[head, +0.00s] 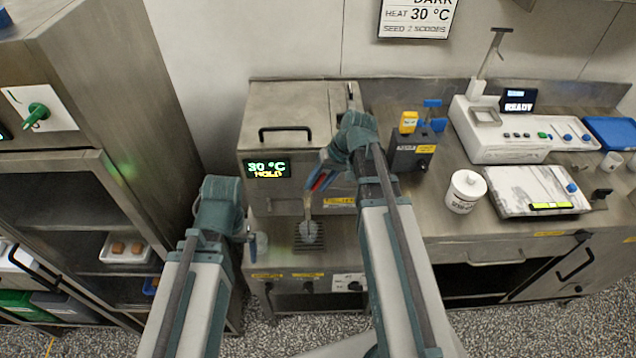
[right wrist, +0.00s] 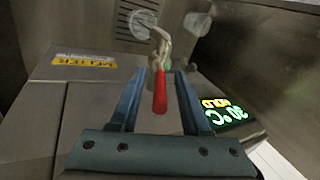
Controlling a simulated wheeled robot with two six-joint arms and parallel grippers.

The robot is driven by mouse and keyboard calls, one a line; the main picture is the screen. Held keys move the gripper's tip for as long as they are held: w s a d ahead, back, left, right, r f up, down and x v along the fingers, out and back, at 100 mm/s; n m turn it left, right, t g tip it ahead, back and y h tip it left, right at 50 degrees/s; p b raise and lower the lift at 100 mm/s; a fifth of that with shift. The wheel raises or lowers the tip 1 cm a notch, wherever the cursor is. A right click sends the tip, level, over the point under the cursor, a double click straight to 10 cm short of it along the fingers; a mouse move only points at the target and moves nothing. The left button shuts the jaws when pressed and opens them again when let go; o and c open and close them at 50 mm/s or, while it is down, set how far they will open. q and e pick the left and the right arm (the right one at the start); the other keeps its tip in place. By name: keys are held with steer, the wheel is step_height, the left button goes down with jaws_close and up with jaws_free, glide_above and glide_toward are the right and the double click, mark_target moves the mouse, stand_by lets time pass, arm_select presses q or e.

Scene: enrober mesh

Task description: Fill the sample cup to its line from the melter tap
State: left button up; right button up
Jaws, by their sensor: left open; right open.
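The melter (head: 290,130) has a lit display reading 30 °C HOLD. Its tap has a red lever (head: 319,180), which also shows in the right wrist view (right wrist: 160,92). My right gripper (head: 322,177) is open, with its fingers on either side of the lever; I cannot tell whether they touch it. A clear cup (head: 309,233) stands on the dark drip grate (head: 296,248) below the spout. Its fill level and line are too small to read. A second clear cup (head: 261,241) stands left of the grate. My left gripper (head: 250,238) is open beside this second cup.
A tall steel cabinet (head: 105,75) stands at the left.

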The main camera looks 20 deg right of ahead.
steer(key=p+v, duration=1.2)
steer(key=v, duration=0.1)
steer(key=shift+r, duration=0.35)
steer(key=shift+d, duration=0.1)
stand_by(2.1)
steer(key=n, duration=0.4)
steer(key=n+p, duration=0.1)
steer(key=n, duration=0.8)
steer(key=shift+r+n, duration=0.25)
steer(key=shift+n, duration=0.05)
steer(key=b+x, duration=1.2)
steer(key=x, duration=0.1)
steer(key=shift+f, duration=0.45)
jaws_close()
